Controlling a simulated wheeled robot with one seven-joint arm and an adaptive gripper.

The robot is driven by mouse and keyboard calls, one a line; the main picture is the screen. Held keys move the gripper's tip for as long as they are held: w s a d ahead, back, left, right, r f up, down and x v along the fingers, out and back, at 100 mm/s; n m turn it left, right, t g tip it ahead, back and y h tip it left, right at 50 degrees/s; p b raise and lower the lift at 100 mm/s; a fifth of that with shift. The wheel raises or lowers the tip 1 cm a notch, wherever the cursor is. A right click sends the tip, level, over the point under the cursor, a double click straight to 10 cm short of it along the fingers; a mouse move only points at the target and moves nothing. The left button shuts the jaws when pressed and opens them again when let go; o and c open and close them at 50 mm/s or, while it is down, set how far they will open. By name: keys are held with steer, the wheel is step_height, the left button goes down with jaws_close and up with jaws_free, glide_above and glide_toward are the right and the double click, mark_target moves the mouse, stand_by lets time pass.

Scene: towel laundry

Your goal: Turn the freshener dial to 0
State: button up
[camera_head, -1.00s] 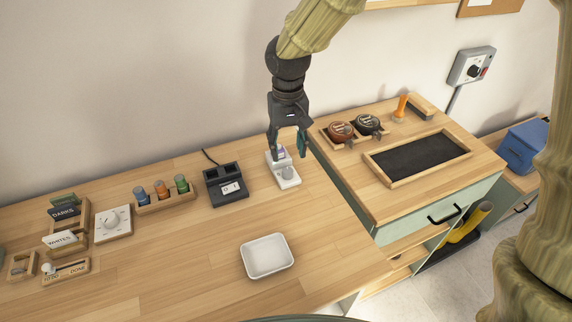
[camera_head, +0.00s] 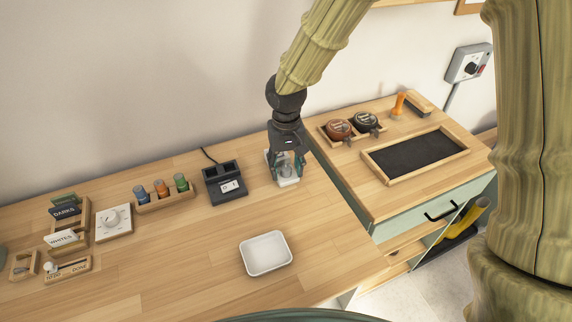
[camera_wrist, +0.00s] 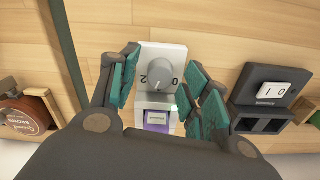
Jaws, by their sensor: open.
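The freshener (camera_head: 290,183) is a small white unit near the table's right edge, largely covered by my gripper in the head view. In the wrist view it shows as a white plate (camera_wrist: 172,54) with a round grey dial (camera_wrist: 159,73). A "2" is printed left of the dial and a "0" right of it. A purple cartridge with a label (camera_wrist: 158,121) sits behind the dial. My gripper (camera_wrist: 162,78) is open, with one teal-padded finger on each side of the dial. I cannot tell whether the pads touch it, or which number the dial points to.
A dark switch box (camera_head: 226,184) stands just left of the freshener. A white dish (camera_head: 266,254) lies in front. A white dial plate (camera_head: 114,222) and a bottle rack (camera_head: 165,199) are further left. Polish tins (camera_head: 339,129) stand on the right cabinet.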

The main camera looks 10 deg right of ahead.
jaws_close()
steer(key=shift+r+n+p, duration=0.15)
steer(key=shift+n+p, duration=0.2)
steer(key=shift+n, duration=0.05)
steer(key=shift+n+p, duration=0.5)
steer(key=shift+n, duration=0.1)
steer(key=shift+n+p, duration=1.05)
steer(key=shift+n, duration=0.75)
